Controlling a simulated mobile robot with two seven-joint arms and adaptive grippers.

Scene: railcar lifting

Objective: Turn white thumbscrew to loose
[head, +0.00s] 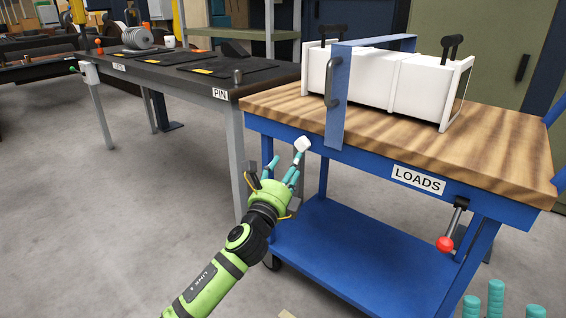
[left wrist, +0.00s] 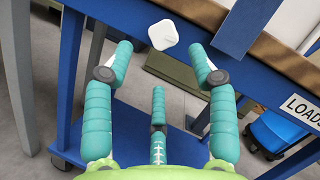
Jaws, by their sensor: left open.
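The white thumbscrew (head: 302,144) is a rounded white knob at the front edge of the blue cart, by the foot of the blue strap. In the left wrist view the thumbscrew (left wrist: 164,33) is just beyond the fingertips, between the two upper ones. My left gripper (head: 283,168) is open and empty, with its teal fingers (left wrist: 160,62) spread and pointing at the knob. In the wrist view no finger appears closed on it. My right gripper (head: 502,303) shows only as teal fingertips at the bottom right; the rest is out of frame.
The blue cart (head: 290,115) has a wooden top bearing a white box (head: 385,78) under a blue strap (head: 338,105). A red-balled lever (head: 445,244) hangs at its front right. A dark bench (head: 150,75) stands behind at left. The floor at left is clear.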

